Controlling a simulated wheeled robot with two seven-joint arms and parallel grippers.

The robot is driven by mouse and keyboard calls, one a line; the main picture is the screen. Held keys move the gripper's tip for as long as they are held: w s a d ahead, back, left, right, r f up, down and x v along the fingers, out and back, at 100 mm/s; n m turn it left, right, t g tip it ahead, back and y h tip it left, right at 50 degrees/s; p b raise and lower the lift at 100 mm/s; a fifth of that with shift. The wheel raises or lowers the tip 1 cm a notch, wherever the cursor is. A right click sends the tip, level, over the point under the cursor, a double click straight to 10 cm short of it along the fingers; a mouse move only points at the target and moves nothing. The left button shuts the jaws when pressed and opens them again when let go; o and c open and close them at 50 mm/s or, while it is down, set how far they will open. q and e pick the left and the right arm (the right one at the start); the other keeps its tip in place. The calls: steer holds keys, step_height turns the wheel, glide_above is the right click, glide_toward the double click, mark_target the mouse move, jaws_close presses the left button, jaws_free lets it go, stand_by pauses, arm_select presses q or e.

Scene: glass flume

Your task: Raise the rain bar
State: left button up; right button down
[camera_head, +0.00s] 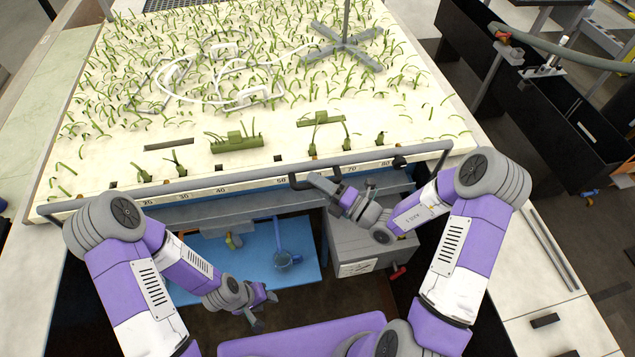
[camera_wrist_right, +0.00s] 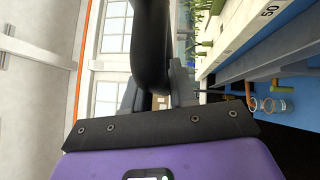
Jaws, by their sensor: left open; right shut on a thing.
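A long grey bar (camera_head: 250,173), which looks like the rain bar, spans the front of the planted bed along the numbered scale. A dark looped handle (camera_head: 293,181) hangs from its middle. My right gripper (camera_head: 318,181) is shut on this handle. In the right wrist view the thick black handle (camera_wrist_right: 152,45) passes between the fingers of the gripper (camera_wrist_right: 155,92). My left gripper (camera_head: 262,316) is open and empty, low in front of the bed, below the blue shelf and apart from the bar.
The bed (camera_head: 120,140) holds many green plants, white rings (camera_head: 180,97) and a grey cross-shaped stand (camera_head: 345,50). Below it are a blue shelf (camera_head: 300,235) with a blue tool and a grey box (camera_head: 365,250). A dark trough (camera_head: 520,100) stands at right.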

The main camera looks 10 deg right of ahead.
steer(key=shift+r, duration=0.1)
steer(key=c, duration=1)
jaws_free()
steer(key=shift+d, duration=0.1)
steer(key=b+v, duration=0.1)
steer(key=v, duration=0.6)
steer(key=shift+s+d, duration=0.1)
steer(key=shift+s, duration=0.15)
